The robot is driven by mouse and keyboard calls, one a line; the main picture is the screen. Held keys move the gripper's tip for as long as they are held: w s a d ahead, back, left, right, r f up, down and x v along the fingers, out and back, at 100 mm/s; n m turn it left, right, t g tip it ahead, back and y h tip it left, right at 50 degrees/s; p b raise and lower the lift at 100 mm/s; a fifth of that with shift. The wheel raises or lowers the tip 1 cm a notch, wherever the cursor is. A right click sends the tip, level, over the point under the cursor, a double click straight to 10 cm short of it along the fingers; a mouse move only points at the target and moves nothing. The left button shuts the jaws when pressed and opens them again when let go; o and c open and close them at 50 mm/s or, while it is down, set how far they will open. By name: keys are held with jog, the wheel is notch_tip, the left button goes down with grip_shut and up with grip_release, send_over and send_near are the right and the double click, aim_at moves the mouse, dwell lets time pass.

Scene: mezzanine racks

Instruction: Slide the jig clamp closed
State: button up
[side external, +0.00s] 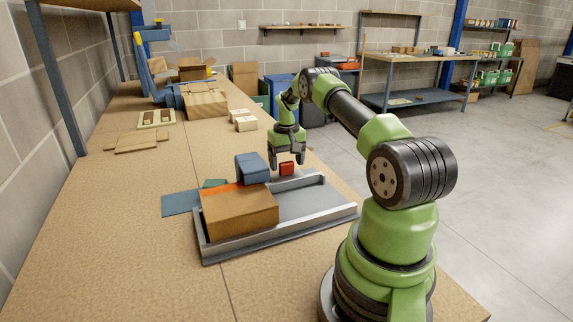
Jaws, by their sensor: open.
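The jig is a grey tray-like frame with raised rails (330,212) on the bench. A brown block (240,214) sits in its left part, with an orange strip along its far top edge. A blue-grey block (253,168) stands just behind the brown block. A small red block (287,169) is to the right of the blue-grey block. I cannot tell which of these parts is the clamp. My gripper (286,161) points down at the red block with its fingers open. From this angle I cannot tell whether the fingers are around the red block or behind it, or touching it.
A flat blue plate (181,203) and a green piece (214,184) lie at the jig's left. Farther back are thin boards (137,142), small pale boxes (244,122), a wooden box (205,103) and a blue stand (150,60). The bench's left front is clear.

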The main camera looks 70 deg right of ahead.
aim_at(291, 169)
jog(key=shift+f, duration=0.6)
jog(key=c, duration=1.3)
jog(key=shift+s+a, duration=1.25)
jog(key=o, duration=1.3)
